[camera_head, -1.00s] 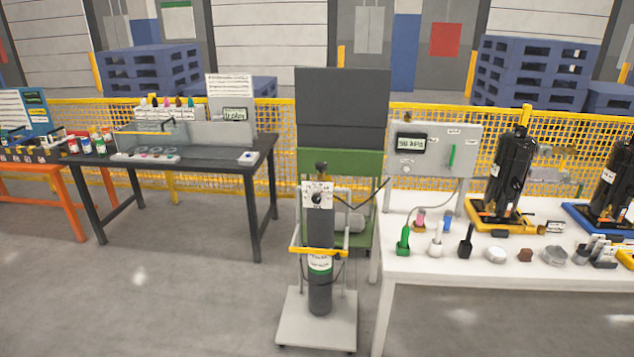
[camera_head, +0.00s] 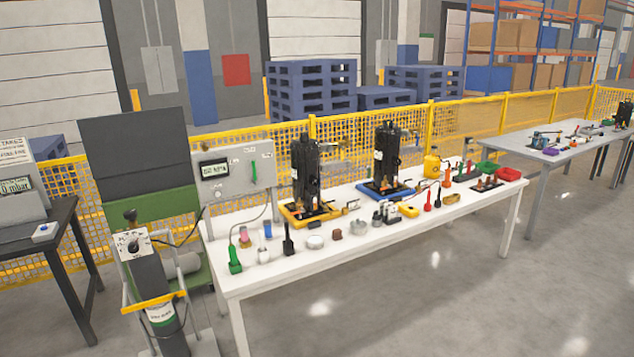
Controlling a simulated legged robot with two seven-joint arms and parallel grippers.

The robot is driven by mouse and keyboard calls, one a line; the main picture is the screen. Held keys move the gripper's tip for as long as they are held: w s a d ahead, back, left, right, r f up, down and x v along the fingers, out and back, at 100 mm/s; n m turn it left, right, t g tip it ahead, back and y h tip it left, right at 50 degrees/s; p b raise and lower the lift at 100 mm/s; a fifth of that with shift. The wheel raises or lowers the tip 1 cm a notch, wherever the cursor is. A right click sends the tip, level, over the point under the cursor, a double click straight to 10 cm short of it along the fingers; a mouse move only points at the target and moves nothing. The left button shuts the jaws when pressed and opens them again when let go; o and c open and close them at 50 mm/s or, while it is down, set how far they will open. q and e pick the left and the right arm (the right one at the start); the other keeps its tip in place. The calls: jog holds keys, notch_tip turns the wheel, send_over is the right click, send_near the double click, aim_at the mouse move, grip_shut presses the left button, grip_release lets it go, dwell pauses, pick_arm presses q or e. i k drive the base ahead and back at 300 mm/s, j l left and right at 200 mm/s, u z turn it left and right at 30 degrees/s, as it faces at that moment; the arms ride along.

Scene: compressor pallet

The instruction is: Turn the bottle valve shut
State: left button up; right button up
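A dark gas bottle (camera_head: 151,282) with a white and green label stands upright on a wheeled trolley at the lower left, behind a yellow bar (camera_head: 153,302). The valve's exact setting is too small to tell. Neither of my grippers shows in the head view.
A long white table (camera_head: 372,239) with two black compressors (camera_head: 306,176) and many small parts stands right of the bottle. A grey gauge panel (camera_head: 234,170) stands at its left end. A dark table (camera_head: 65,250) is at far left. Open floor lies in front.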

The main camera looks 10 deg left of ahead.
aim_at(131, 214)
jog(key=i+j, duration=0.1)
jog(key=j, duration=0.4)
jog(key=i+j, duration=0.15)
jog(key=j, duration=0.4)
jog(key=i+j, duration=0.1)
jog(key=j, duration=0.4)
jog(key=i+j, duration=0.1)
jog(key=j, duration=0.4)
jog(key=i+j, duration=0.1)
jog(key=j, duration=0.45)
jog(key=i+j, duration=0.15)
jog(key=j, duration=0.35)
jog(key=i+j, duration=0.1)
jog(key=j, duration=0.4)
jog(key=i+j, duration=0.1)
jog(key=j, duration=0.45)
